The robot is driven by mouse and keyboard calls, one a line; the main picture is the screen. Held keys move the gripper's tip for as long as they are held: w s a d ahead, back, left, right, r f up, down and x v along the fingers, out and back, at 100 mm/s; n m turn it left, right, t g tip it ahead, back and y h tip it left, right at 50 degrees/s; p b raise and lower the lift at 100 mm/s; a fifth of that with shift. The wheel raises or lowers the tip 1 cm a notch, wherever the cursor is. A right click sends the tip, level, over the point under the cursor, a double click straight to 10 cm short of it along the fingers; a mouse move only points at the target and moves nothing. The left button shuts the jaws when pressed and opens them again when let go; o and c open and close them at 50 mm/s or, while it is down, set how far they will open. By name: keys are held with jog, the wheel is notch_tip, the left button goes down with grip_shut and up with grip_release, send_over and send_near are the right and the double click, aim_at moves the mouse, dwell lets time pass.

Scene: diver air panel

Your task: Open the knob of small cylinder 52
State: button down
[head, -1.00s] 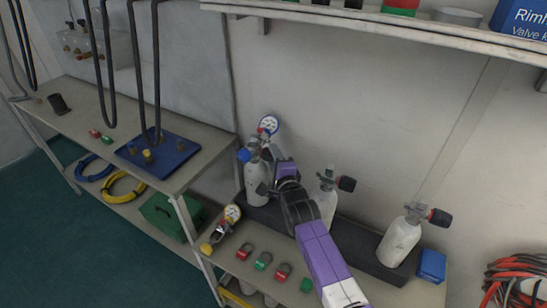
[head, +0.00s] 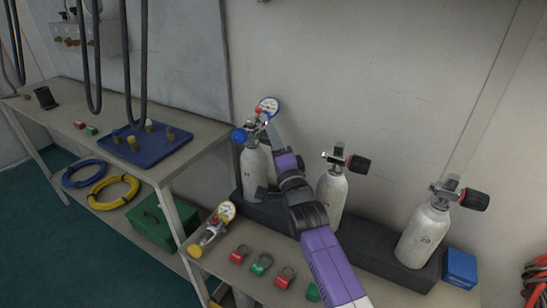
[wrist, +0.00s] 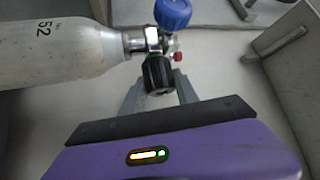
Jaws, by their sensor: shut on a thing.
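Small cylinder 52 (wrist: 50,55) is a white bottle with "52" printed on it, lying across the left of the wrist view. In the head view it stands upright (head: 255,172) at the left of the row. Its valve has a blue knob (wrist: 173,13) on the far side and a black knob (wrist: 158,76) on the near side. My gripper (wrist: 160,88) is shut on the black knob, one finger on each side. In the head view my gripper (head: 271,127) reaches the valve from the right; the black knob is hidden there. A gauge (head: 268,106) sits above the valve.
Two more white cylinders (head: 331,196) (head: 424,234) with black, red-ringed knobs stand to the right in a dark rack (head: 380,255). A yellow-ended gauge fitting (head: 212,228) and several red and green rings lie in front. A blue box (head: 460,267) sits at the right.

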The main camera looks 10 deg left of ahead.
jog(key=shift+f+n+t+y+b, duration=0.25)
jog(key=shift+n+y+b, duration=1.05)
jog(key=shift+b, duration=2.25)
jog(key=shift+f+n+t+y+b, duration=0.2)
jog(key=shift+n+y+b, duration=0.6)
jog(key=shift+n+b, duration=1.8)
jog(key=b, duration=0.2)
jog(key=y+b, duration=0.1)
jog(key=b, duration=0.1)
jog(key=shift+r, duration=0.25)
jog(key=shift+r+y+b, duration=0.2)
jog(key=shift+y+b, duration=0.3)
jog(key=shift+b, duration=0.05)
jog(key=c, duration=0.9)
grip_release()
jog(key=shift+r, duration=0.1)
notch_tip(320, 180, up, 20)
jog(key=p, duration=0.5)
